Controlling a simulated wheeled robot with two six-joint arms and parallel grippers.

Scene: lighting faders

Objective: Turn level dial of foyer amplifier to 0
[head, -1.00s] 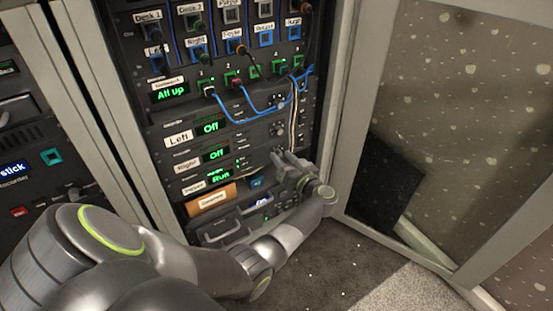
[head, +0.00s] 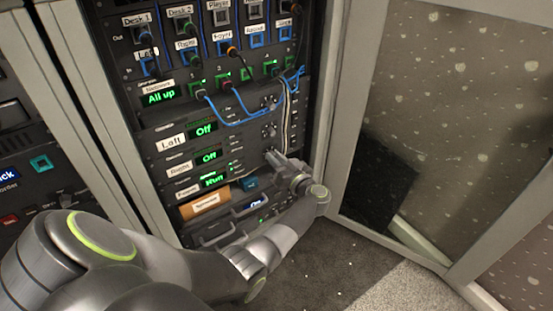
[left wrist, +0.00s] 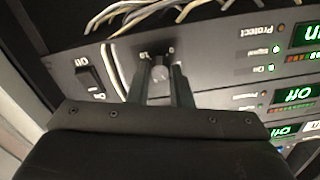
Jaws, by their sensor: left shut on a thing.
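The foyer amplifier (head: 240,174) is a dark panel low in the rack, with a green display (head: 214,180) that seems to read "Run". Its level dial (left wrist: 160,74), a small dark round knob, shows in the left wrist view between small scale marks. My left gripper (head: 271,156) is at the right end of this panel in the head view. In the left wrist view its two fingers (left wrist: 161,82) are closed on the dial's sides. The dial's pointer is too dark to read. In the head view the gripper hides the dial. My right gripper is out of view.
A black rocker switch (left wrist: 91,78) sits beside the dial in the left wrist view. Pale cables (left wrist: 150,14) run along the panel edge. Two amplifiers above show "Off". Blue patch cables (head: 235,121) hang higher up. The open rack door (head: 345,150) stands at right.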

